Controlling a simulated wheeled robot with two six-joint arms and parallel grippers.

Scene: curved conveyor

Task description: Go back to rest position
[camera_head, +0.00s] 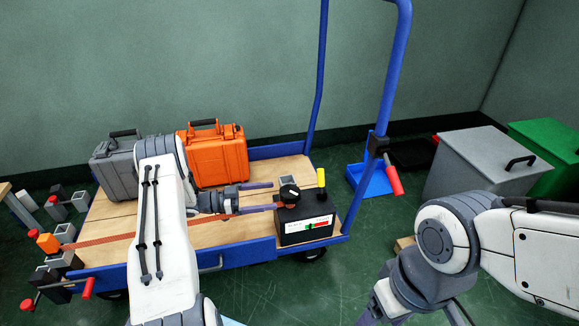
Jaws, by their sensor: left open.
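My left arm reaches in from the bottom left over a wooden-topped blue cart (115,250). My left gripper (275,196) is open, with its two fingers pointing right. The fingers end close to a black box (305,236) with a label, a dark round knob and a yellow post. Nothing shows between the fingers; I cannot tell if they touch the box. My right arm comes in from the right edge and bends down at the lower right. Its gripper is out of the picture.
A grey case (115,178) and an orange case (220,160) stand at the cart's back. A blue handle frame (393,75) rises on its right. Grey (465,175) and green (555,150) bins stand at the right. Several blocks lie left. Green floor is open in front.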

